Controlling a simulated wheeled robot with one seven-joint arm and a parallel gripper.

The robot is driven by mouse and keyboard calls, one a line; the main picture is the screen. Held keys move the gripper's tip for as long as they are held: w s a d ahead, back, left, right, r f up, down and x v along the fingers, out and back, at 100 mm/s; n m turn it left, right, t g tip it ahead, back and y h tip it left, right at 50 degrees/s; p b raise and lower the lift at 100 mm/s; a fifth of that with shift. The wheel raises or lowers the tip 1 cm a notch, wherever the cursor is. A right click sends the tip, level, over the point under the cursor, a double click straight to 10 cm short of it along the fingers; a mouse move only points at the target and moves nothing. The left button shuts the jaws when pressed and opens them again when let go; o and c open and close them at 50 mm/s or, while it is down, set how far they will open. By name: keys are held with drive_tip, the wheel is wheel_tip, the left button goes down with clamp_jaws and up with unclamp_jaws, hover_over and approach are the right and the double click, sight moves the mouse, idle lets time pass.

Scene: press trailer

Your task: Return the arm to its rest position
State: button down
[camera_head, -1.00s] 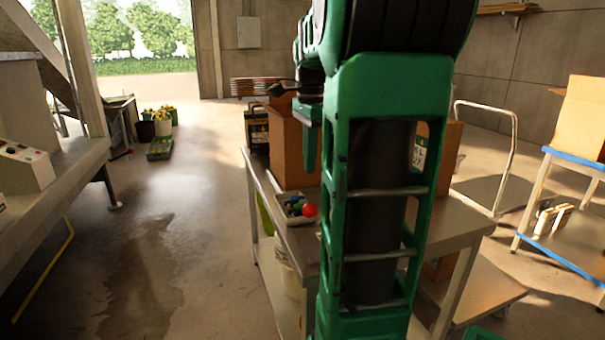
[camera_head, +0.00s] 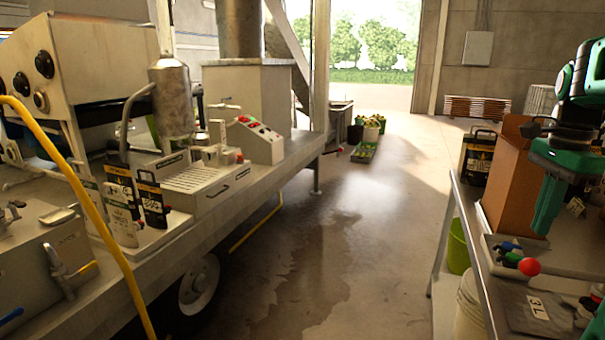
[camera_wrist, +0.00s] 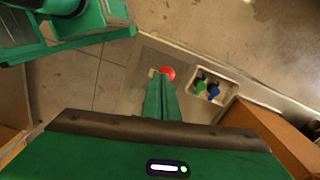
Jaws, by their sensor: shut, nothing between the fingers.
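My green gripper (camera_head: 543,230) hangs fingers-down at the right of the head view, in front of a brown cardboard box (camera_head: 514,172) and above the metal worktable (camera_head: 455,205). Its fingers are closed together and hold nothing. In the wrist view the closed fingers (camera_wrist: 160,82) point at the tabletop, their tips overlapping the edge of a red ball (camera_wrist: 168,73) in the picture. The gap between tips and ball is hard to judge. Most of my arm is cut off by the right edge of the head view.
A small tray (camera_wrist: 226,92) with blue and green pieces lies near the red ball. A dark card (camera_head: 536,309) lies nearer. Wet concrete floor (camera_head: 340,230) between is clear.

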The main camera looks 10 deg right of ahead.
drive_tip(key=s+a+f+n, duration=1.2)
drive_tip(key=a+f+n, duration=0.2)
drive_tip(key=f+n, duration=0.1)
drive_tip(key=shift+s+f, duration=0.25)
drive_tip(key=shift+s, duration=0.1)
